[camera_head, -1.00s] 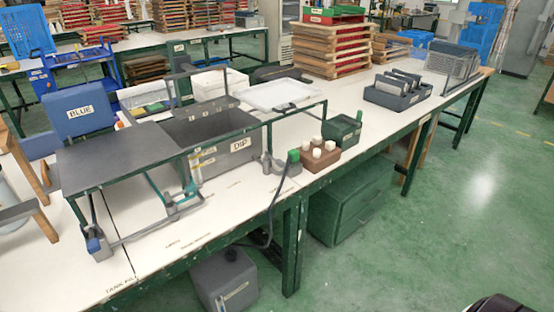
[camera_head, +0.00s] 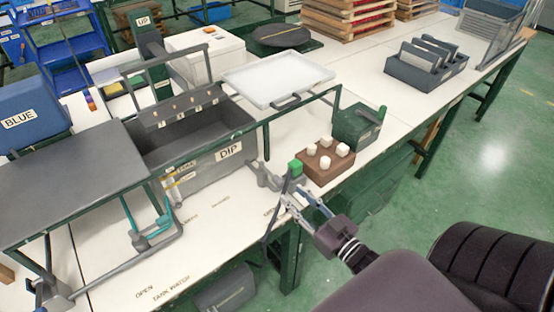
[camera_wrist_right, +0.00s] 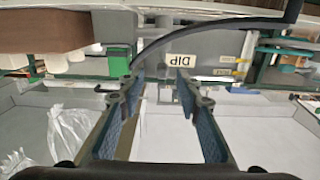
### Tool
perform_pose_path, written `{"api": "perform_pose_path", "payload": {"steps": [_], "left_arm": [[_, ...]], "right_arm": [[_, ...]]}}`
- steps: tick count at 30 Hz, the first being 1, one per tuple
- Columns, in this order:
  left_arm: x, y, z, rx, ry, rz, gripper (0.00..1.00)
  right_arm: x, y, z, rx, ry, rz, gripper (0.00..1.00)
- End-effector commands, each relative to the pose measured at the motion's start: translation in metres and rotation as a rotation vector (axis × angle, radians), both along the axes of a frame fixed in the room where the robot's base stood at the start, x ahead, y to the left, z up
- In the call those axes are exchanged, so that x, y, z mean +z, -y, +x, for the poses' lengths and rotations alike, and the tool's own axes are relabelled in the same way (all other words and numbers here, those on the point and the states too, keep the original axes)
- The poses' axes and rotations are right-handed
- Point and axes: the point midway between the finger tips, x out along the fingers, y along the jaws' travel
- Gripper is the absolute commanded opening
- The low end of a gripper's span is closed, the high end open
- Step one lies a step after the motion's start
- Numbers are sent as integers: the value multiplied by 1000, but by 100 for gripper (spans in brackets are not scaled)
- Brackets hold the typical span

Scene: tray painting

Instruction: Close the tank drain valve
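The grey dip tank (camera_head: 228,130), labelled DIP, stands on the white bench. At its front right corner is the drain valve, with a grey body (camera_head: 266,178) and a green handle (camera_head: 295,168). My right gripper (camera_head: 294,191) is open and empty at the bench's front edge, just below the green handle in the picture. In the right wrist view my gripper (camera_wrist_right: 159,78) has its two fingers apart, with the green handle (camera_wrist_right: 118,62) beyond the left finger. I cannot tell whether a finger touches it. My left gripper is not in view.
A brown block with white pegs (camera_head: 318,166) and a dark green box (camera_head: 357,125) stand right of the valve. A dark hose (camera_head: 269,225) hangs over the bench edge. A white tray (camera_head: 277,80) sits above the bench. The printed bench front is clear.

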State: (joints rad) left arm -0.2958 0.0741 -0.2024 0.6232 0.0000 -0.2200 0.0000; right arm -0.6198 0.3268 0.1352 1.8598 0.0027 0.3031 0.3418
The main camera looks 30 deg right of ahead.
Motion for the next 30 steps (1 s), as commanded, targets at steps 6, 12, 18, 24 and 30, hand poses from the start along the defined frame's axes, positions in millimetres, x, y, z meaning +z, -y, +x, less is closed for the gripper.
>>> {"api": "perform_pose_path", "payload": {"steps": [6, 12, 18, 24, 30], "left_arm": [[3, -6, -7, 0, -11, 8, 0], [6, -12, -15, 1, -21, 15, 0], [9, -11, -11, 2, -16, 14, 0], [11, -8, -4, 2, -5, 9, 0], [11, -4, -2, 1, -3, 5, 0]], "right_arm": [[12, -2, 14, 7, 23, 3, 32], [12, -5, 44, 7, 23, 2, 32], [11, -7, 68, 7, 20, 1, 32], [10, -8, 78, 7, 19, 1, 32], [9, -8, 78, 7, 18, 0, 32]]}}
